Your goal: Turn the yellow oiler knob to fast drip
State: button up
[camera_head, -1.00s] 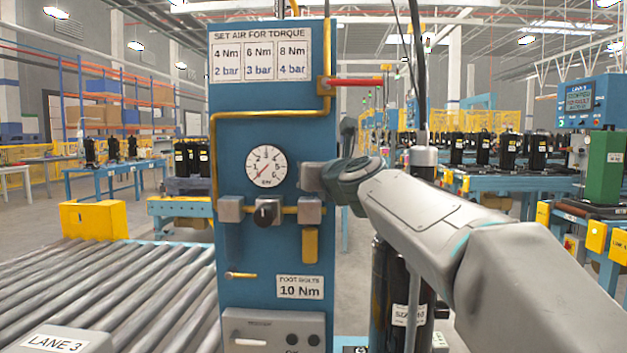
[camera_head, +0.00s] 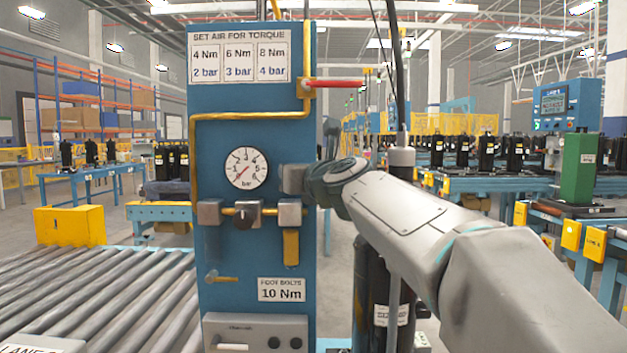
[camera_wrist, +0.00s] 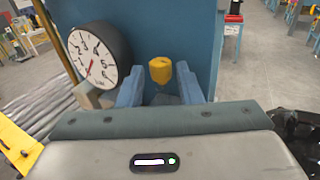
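The yellow oiler knob (camera_wrist: 160,70) shows in the wrist view, in front of the blue panel and right of the gauge. My gripper (camera_wrist: 159,84) is open, with one blue finger on each side of the knob. A gap shows between the knob and each finger; I cannot tell how deep the knob sits between them. In the head view my wrist (camera_head: 340,172) is at the right edge of the blue panel (camera_head: 220,120), and the knob cannot be made out there.
The round pressure gauge (camera_wrist: 95,55) stands close to the left finger. In the head view, a black knob (camera_head: 245,215) sits between grey blocks below the gauge. A red-handled lever (camera_head: 335,84) sticks out above my wrist. A black cylinder (camera_head: 370,290) stands below my arm.

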jog(key=v, duration=1.2)
jog(key=shift+s, duration=0.25)
jog(key=shift+d, duration=0.1)
